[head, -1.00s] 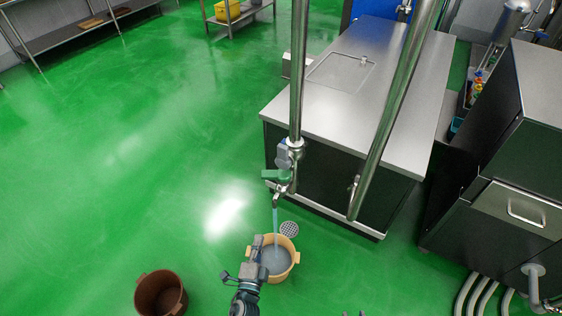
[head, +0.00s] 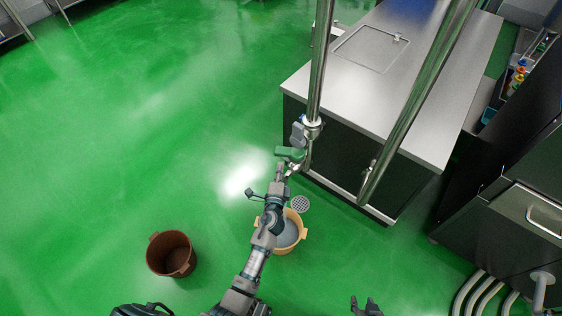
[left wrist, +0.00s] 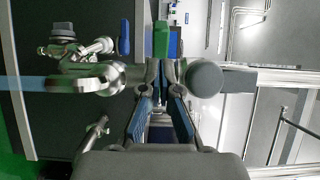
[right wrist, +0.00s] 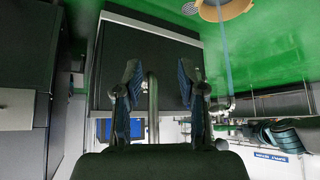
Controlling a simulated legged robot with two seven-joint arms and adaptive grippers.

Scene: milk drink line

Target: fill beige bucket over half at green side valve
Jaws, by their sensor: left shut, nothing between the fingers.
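The beige bucket (head: 301,246) stands on the floor below the tap, partly hidden by my left arm. Greyish water (head: 287,235) lies in it; the exact level is hard to judge. The green side valve handle (head: 290,153) sits on the vertical pipe; it also shows in the left wrist view (left wrist: 160,38). Water (right wrist: 224,55) still runs in a stream down to the bucket (right wrist: 225,10). My left gripper (head: 281,172) is shut and empty, its fingertips close to the green handle; contact cannot be told. My right gripper (head: 367,305) is open and empty, low in the head view.
A brown bucket (head: 171,254) stands on the floor to the left. A steel-topped counter (head: 400,100) is behind the pipes, with a slanting pipe (head: 415,105) in front. A floor drain (head: 300,203) lies beside the beige bucket.

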